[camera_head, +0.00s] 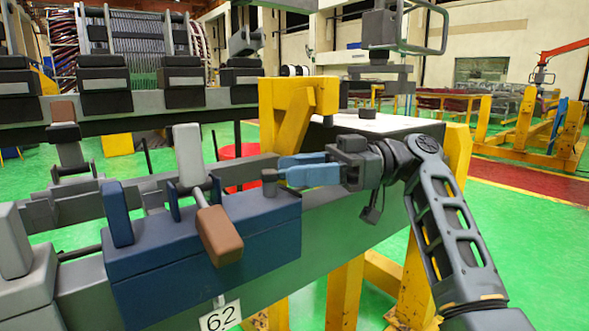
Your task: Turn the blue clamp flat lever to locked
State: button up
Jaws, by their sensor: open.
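The blue clamp (180,262) is a dark blue block on the grey beam, left of centre. A grey flat plate (188,155) stands upright on it. A bar with a brown, block-shaped handle (220,235) slopes down over its front face. A blue plate (118,213) stands upright at its left end. I cannot tell for sure which part is the flat lever. My gripper (281,168), with light blue fingers, is at the clamp's right end, pointing left. It is open and appears empty. Its tips are close to a short grey post (269,182); contact is unclear.
A grey clamp (22,265) sits to the left on the beam. Another clamp with a brown handle (65,135) stands behind. A yellow bracket (300,105) rises behind my gripper. Open green floor lies beyond.

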jog(key=v, duration=0.6)
jog(key=shift+d+p, duration=0.25)
jog(key=shift+p, duration=0.1)
jog(key=shift+w, duration=0.1)
